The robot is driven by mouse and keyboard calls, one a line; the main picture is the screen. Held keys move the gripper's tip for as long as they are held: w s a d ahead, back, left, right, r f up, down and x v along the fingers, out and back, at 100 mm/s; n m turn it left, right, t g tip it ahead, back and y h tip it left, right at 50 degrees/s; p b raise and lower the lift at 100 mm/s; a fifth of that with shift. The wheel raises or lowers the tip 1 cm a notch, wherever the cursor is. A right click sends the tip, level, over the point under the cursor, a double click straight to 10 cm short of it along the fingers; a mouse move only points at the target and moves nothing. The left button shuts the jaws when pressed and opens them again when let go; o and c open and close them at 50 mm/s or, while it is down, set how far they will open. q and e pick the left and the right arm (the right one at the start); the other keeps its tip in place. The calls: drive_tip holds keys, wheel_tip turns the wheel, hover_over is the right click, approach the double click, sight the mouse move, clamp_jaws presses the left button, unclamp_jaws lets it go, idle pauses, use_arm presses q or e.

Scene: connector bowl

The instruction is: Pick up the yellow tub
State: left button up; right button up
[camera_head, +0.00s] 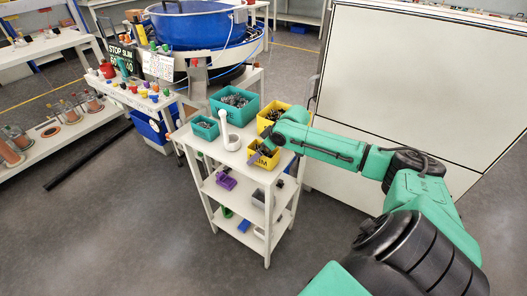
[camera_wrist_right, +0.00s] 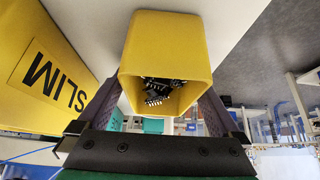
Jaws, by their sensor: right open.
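A small yellow tub (camera_head: 264,161) stands near the front right corner of the white cart's top. It also shows in the right wrist view (camera_wrist_right: 166,35), with dark connectors inside. My right gripper (camera_head: 266,148) is at this tub. In the wrist view its two fingers (camera_wrist_right: 166,98) lie on either side of the tub, and the jaws are open; whether either finger touches the wall I cannot tell. A second, larger yellow tub (camera_wrist_right: 45,65) marked SLIM is close by on the left of the wrist view. My left gripper is not in view.
The white cart (camera_head: 205,152) also holds a large teal bin (camera_head: 234,104), a small teal bin (camera_head: 205,128) and a white stand (camera_head: 230,138). A large white panel (camera_head: 410,80) stands behind my right arm.

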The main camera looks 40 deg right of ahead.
drive_tip(key=shift+w+f, duration=0.15)
drive_tip(key=shift+a, duration=0.1)
drive_tip(key=c, duration=1.3)
